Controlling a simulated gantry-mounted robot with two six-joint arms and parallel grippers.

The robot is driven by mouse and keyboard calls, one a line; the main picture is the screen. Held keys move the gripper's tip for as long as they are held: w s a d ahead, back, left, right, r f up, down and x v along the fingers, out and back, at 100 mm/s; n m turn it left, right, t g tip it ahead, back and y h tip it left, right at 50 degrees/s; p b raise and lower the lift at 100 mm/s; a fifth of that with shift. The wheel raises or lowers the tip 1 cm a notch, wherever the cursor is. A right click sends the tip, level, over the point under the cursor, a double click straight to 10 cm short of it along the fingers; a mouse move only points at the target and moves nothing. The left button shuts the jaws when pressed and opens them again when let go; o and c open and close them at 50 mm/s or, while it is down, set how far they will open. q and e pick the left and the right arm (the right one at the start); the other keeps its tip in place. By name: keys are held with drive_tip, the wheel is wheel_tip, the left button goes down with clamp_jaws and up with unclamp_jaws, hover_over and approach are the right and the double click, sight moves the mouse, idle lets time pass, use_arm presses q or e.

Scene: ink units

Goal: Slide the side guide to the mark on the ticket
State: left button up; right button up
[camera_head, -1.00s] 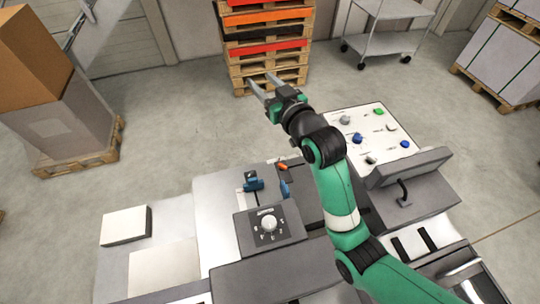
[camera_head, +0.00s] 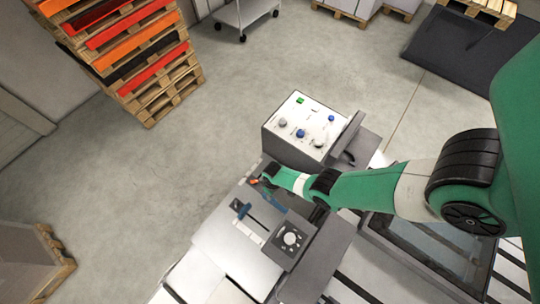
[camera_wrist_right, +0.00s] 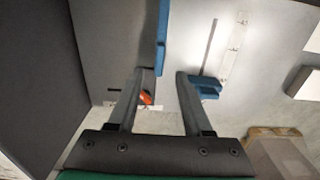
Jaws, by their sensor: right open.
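The side guide, seemingly the small blue block (camera_head: 240,208), sits on the pale feed table (camera_head: 216,240) beside a dark slot. The blue block also shows in the right wrist view (camera_wrist_right: 205,87), at the lower end of its slot. My right gripper (camera_wrist_right: 162,74) is open and empty, its fingers spread above the table to the left of the blue block. In the head view its fingers are too small to make out. I cannot clearly identify the ticket or read its mark. My left gripper is in neither current view.
A dial box (camera_head: 290,237) stands beside the slot. A blue bar (camera_wrist_right: 162,38) and an orange knob (camera_wrist_right: 146,98) lie close to my right fingers. A control panel (camera_head: 302,118) stands behind the arm. Pallets (camera_head: 150,85) are stacked at the far left; open floor lies between.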

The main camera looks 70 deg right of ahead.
wheel_tip(320, 180, down, 10)
drive_tip(key=b, duration=0.8)
drive_tip(key=shift+w, duration=0.1)
clamp_jaws()
idle(0.8)
